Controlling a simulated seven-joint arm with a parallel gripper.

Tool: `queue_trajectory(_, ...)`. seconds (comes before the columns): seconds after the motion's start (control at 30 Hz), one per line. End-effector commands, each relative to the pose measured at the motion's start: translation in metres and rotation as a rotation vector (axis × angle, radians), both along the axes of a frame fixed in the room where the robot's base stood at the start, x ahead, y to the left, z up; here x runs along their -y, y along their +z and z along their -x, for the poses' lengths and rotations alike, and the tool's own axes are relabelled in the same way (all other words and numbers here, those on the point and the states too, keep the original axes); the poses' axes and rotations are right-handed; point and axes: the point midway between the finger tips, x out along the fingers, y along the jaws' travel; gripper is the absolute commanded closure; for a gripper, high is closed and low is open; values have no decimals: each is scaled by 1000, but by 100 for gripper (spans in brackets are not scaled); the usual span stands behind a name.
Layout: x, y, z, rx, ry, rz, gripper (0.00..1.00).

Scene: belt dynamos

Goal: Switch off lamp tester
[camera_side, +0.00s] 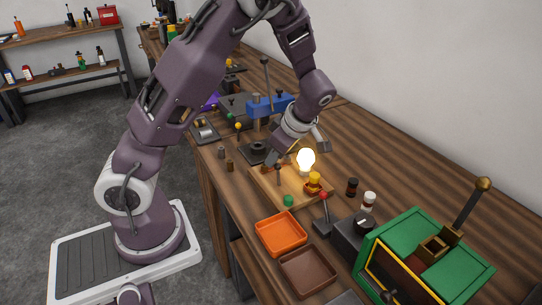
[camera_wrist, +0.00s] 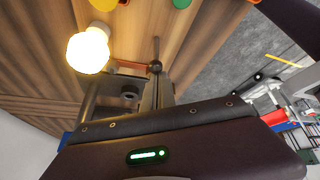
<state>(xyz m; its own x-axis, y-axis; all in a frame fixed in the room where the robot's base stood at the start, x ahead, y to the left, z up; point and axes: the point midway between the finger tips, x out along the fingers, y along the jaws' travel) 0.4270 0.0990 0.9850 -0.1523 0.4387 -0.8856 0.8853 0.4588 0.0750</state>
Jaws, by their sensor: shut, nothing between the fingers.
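The lamp tester is a light wooden board (camera_side: 262,188) on the bench with a bulb (camera_side: 305,160) glowing bright yellow-white. The lit bulb also shows in the wrist view (camera_wrist: 88,52). A small dark lever with a ball knob (camera_side: 278,168) stands on the board left of the bulb; its knob shows in the wrist view (camera_wrist: 155,67). A yellow knob (camera_side: 314,178) and a green knob (camera_side: 288,200) sit nearer the board's front. My gripper (camera_side: 272,160) is shut and empty, low over the board's back left, close to the lever. Whether it touches the lever is unclear.
An orange tray (camera_side: 281,234) and a brown tray (camera_side: 308,271) lie in front. A red-knobbed lever (camera_side: 324,210), a black box (camera_side: 352,236) and a green machine (camera_side: 420,240) stand to the right. Small bottles (camera_side: 352,187) stand beside the board. A blue vise-like tool (camera_side: 268,106) is behind.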

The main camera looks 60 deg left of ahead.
Motion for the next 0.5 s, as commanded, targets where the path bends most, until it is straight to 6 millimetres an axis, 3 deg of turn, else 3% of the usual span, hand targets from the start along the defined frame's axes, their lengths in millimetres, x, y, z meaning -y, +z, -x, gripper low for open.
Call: queue_trajectory(0.5,34,-1,-1,0,-3,-413,100)
